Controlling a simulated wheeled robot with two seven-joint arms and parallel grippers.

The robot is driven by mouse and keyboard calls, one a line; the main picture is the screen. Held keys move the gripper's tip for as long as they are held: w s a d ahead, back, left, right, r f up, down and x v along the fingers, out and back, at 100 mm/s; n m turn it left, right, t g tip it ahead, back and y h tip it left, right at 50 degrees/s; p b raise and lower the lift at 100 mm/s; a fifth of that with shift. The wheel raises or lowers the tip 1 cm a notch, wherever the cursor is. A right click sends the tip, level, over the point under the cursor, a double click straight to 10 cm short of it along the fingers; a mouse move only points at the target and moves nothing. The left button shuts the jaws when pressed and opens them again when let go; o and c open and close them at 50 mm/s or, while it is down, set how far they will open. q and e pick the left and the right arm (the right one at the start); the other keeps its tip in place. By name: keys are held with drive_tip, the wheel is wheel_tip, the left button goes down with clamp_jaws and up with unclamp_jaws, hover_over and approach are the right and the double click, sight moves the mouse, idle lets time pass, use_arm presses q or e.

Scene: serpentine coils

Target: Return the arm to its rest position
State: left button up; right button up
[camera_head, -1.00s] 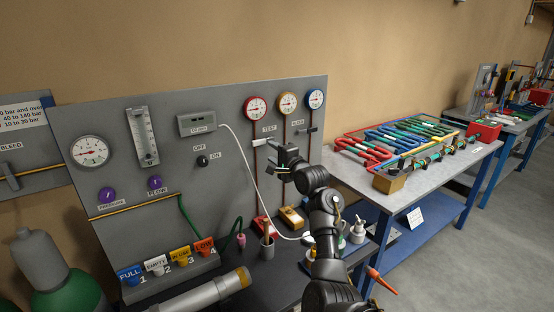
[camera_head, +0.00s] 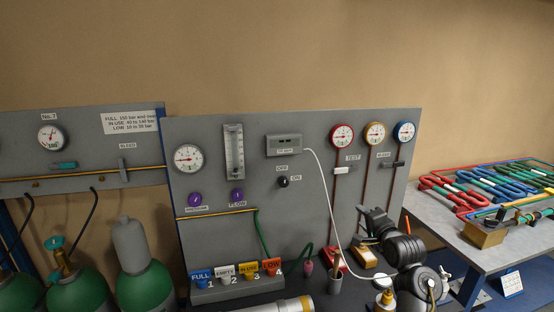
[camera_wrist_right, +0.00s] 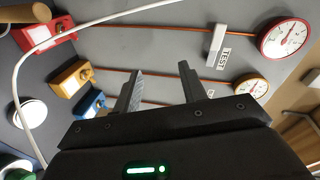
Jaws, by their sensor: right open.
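My right arm enters the head view at the lower right, in front of the grey gauge panel (camera_head: 330,210). Its black gripper (camera_head: 366,212) is near the panel's right part, below the TEST lever (camera_head: 344,171). In the right wrist view the two fingers of the right gripper (camera_wrist_right: 162,82) stand apart with nothing between them. That view also shows the TEST lever (camera_wrist_right: 217,42) and the red gauge (camera_wrist_right: 285,39) beyond the fingers. My left arm and gripper do not show in the head view.
A white cable (camera_head: 326,190) hangs from the grey display box down past my right gripper. Green cylinders (camera_head: 147,285) stand at the lower left. A workbench (camera_head: 440,232) with coloured coils (camera_head: 480,190) is at the right. Small red and yellow blocks sit below the panel.

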drive_tip(key=s+f+n+g+h, duration=0.2)
drive_tip(key=s+f+n+g, duration=0.45)
drive_tip(key=s+f, duration=1.4)
drive_tip(key=s+a+f+n+g, duration=0.2)
drive_tip(key=s+n, duration=0.1)
drive_tip(key=s, duration=0.7)
drive_tip(key=s+a+f+n+g, duration=0.1)
drive_tip(key=s+n+g, duration=0.15)
drive_tip(key=s, duration=0.75)
drive_tip(key=s+a+f+n+g, duration=0.15)
drive_tip(key=s+n, duration=0.25)
drive_tip(key=s, duration=0.6)
wheel_tip(320, 180, down, 28)
drive_tip(key=s+b, duration=0.1)
drive_tip(key=s+d+f+g+b, duration=0.1)
drive_tip(key=s+d+f+g, duration=0.1)
drive_tip(key=s+f, duration=1.4)
drive_tip(key=shift+s+d+f, duration=0.15)
drive_tip(key=shift+s+f, duration=0.25)
drive_tip(key=shift+f, duration=0.05)
